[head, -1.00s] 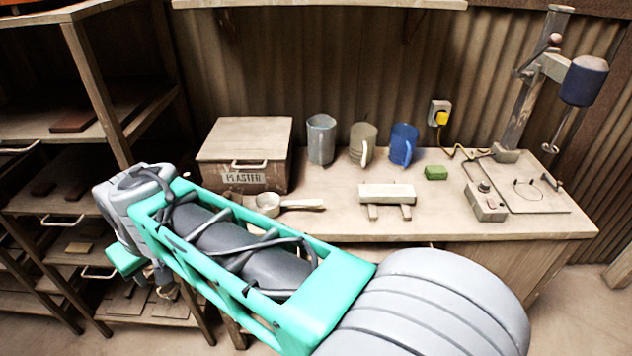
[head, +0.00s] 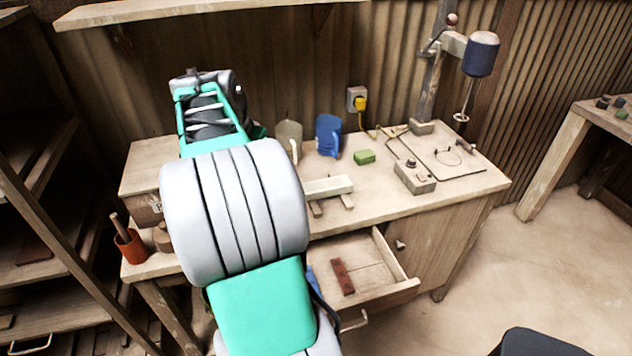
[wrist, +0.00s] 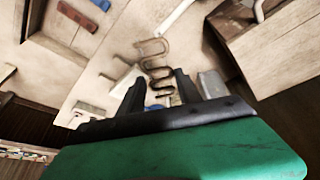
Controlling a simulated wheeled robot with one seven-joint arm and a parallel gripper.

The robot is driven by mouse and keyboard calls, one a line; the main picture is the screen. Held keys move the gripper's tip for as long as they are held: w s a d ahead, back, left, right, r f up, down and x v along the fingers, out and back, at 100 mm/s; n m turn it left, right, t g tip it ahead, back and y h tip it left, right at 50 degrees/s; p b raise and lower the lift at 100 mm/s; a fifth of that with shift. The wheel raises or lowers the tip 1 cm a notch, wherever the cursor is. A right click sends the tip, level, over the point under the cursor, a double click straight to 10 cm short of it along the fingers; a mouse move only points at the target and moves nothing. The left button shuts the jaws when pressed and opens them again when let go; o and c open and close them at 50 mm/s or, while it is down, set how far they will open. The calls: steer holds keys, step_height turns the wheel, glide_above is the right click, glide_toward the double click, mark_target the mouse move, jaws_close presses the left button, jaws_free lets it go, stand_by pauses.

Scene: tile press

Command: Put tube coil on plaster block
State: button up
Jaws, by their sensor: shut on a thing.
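In the wrist view my gripper (wrist: 158,88) is shut on a wavy, copper-brown tube coil (wrist: 153,48). The coil's bends stick out beyond the fingertips, over the bench. A pale block on two short feet, which looks like the plaster block (wrist: 127,78), lies on the bench beside the left finger in that view. In the head view the block (head: 330,187) is partly hidden behind my arm. My gripper and the coil are hidden by my arm there.
An open drawer (head: 395,292) below holds a brown piece. An orange cup (head: 130,246) stands at the left.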

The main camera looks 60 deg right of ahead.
steer(key=s+d+m+g+y+p, duration=0.1)
steer(key=s+d+m+g, duration=0.1)
steer(key=s+d+m, duration=0.65)
steer(key=s+d+m+g+p, duration=0.1)
steer(key=s+d+m+g, duration=0.15)
steer(key=s+d, duration=0.95)
steer(key=p, duration=0.3)
glide_above(328, 183)
steer(key=w+a, duration=0.1)
steer(key=shift+m+t, duration=0.3)
steer(key=shift+t, duration=0.05)
step_height(328, 183, down, 10)
steer(key=shift+f, duration=0.2)
step_height(328, 183, down, 3)
steer(key=shift+r+p, duration=0.2)
steer(key=shift+p, duration=0.5)
steer(key=shift+f+b, duration=0.3)
steer(key=shift+f, duration=0.1)
steer(key=o, duration=1.3)
steer(key=shift+r, duration=0.2)
